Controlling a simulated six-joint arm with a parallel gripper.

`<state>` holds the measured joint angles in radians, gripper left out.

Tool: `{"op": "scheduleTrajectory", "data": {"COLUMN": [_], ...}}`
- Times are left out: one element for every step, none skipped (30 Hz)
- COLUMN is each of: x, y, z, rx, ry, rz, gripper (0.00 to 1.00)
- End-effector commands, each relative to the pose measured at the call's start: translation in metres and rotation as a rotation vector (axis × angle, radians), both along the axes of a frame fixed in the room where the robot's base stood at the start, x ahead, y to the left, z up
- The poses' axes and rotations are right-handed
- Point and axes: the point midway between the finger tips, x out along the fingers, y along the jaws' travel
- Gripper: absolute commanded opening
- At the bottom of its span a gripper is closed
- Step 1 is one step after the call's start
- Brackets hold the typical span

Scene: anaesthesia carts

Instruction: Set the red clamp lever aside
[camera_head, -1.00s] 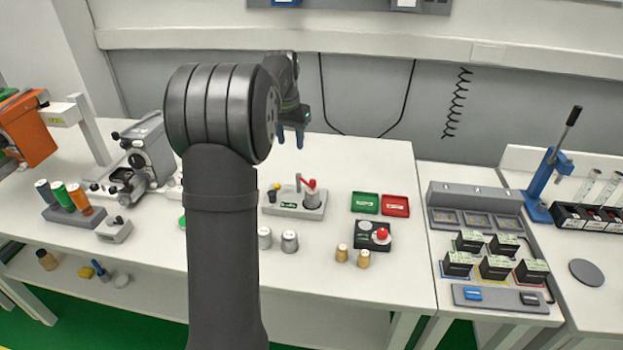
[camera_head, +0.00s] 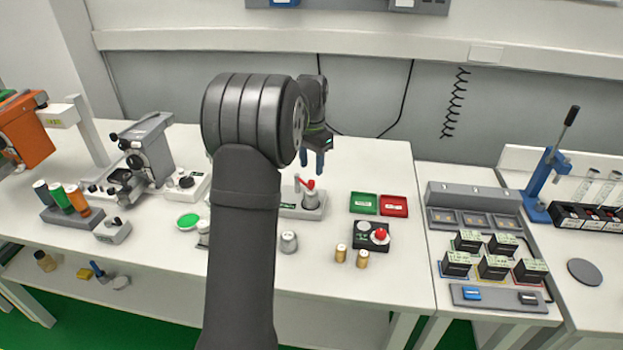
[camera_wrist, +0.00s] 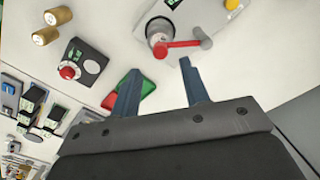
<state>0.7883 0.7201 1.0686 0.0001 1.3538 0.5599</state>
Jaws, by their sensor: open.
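The red clamp lever (camera_head: 308,184) sits on top of a grey cylinder on a grey fixture base (camera_head: 313,211) on the middle bench. In the wrist view the red lever (camera_wrist: 180,46) reaches from the cylinder (camera_wrist: 158,36) to a grey post with a rounded end (camera_wrist: 206,44). My gripper (camera_head: 312,171) is above the fixture in the head view, its blue fingers pointing down. In the wrist view the two fingers (camera_wrist: 158,84) are apart with nothing between them, and the lever lies beyond their tips. My arm hides the left part of the fixture in the head view.
Green (camera_head: 364,203) and red (camera_head: 394,206) trays lie right of the fixture. A black box with a red button (camera_head: 371,236) and two brass cylinders (camera_head: 351,255) stand nearer the front. A grey metal cylinder (camera_head: 289,242) stands before the fixture. Bare bench lies between these things.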

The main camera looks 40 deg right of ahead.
Motion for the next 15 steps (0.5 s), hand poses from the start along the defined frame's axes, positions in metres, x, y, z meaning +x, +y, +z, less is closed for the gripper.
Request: {"op": "scheduleTrajectory", "data": {"x": [0.0,0.0,0.0,0.0,0.0,0.0,0.0,0.0,0.0,0.0,0.0,0.0,0.0,0.0,0.0], "y": [0.0,0.0,0.0,0.0,0.0,0.0,0.0,0.0,0.0,0.0,0.0,0.0,0.0,0.0,0.0], "z": [-0.011,-0.017,-0.024,-0.029,-0.033,-0.039,-0.043,-0.046,-0.049,-0.051,-0.053,-0.055,-0.056,-0.056,-0.057], "rx": [0.002,0.002,0.002,0.002,0.001,0.001,0.002,0.002,0.0,0.0,-0.001,-0.001,-0.001,-0.001,-0.001], "ry": [0.002,0.003,0.001,0.001,0.001,0.001,0.001,0.001,0.0,0.0,0.0,0.0,0.0,0.0,-0.001], "rz": [0.0,0.0,0.0,0.0,0.0,0.0,0.0,0.0,0.0,0.0,0.0,0.0,0.0,0.0,0.0], "gripper": [0.42,0.42,0.42,0.42,0.42,0.42,0.42,0.42,0.42,0.42,0.42,0.42,0.42,0.42,0.42]}}
